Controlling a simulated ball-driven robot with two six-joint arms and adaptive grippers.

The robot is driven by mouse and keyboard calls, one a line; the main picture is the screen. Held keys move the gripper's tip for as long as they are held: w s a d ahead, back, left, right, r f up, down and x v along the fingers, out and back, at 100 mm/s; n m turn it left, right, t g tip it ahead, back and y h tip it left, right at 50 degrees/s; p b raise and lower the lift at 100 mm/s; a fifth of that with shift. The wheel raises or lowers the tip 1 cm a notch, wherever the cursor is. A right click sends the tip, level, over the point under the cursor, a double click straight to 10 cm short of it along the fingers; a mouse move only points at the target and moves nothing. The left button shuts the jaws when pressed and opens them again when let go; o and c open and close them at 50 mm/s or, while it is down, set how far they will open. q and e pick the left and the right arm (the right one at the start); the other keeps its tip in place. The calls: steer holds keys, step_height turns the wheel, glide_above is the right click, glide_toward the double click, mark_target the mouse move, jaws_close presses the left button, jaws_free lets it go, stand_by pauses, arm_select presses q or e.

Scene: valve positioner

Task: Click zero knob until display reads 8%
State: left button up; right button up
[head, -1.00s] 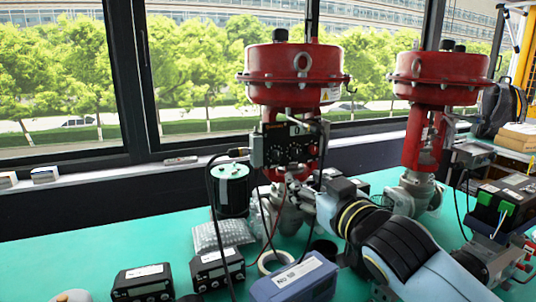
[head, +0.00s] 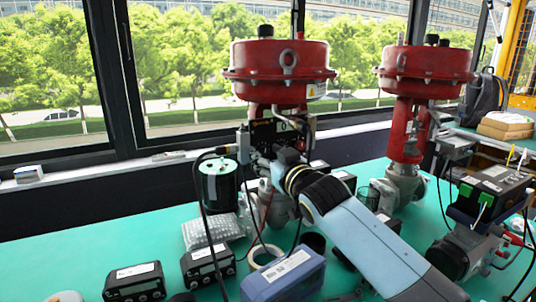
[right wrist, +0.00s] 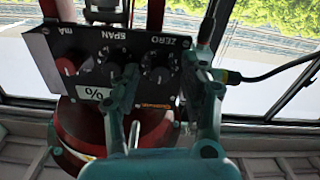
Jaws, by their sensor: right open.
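The valve positioner (head: 262,134) is a black box mounted under the front red actuator (head: 280,68); my right arm partly covers it in the head view. In the right wrist view its panel (right wrist: 60,50) appears upside down, with mA, SPAN and ZERO labels and several dark knobs. The zero knob (right wrist: 160,75) is below the ZERO label. My right gripper (right wrist: 165,70) is open, its two teal fingers on either side of the zero knob; I cannot tell whether they touch it. A white % label (right wrist: 95,93) shows, but no display reading is legible. My left gripper is out of view.
A second red actuator (head: 427,70) stands to the right. Black meters (head: 135,282), a blue-grey box (head: 283,275), a tape roll (head: 264,254) and a black-and-white cylinder (head: 219,186) crowd the green bench. Cables hang by the positioner.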

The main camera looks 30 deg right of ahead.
steer(key=shift+c, duration=1.8)
jaws_close()
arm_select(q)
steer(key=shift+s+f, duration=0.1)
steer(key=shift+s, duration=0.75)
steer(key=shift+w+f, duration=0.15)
arm_select(e)
steer(key=shift+m, duration=0.3)
steer(key=shift+m+b, duration=0.65)
steer(key=shift+m, duration=0.15)
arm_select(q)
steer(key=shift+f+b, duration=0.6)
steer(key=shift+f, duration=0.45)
arm_select(e)
steer(key=shift+m, duration=1.8)
steer(key=shift+o, duration=1.8)
jaws_free()
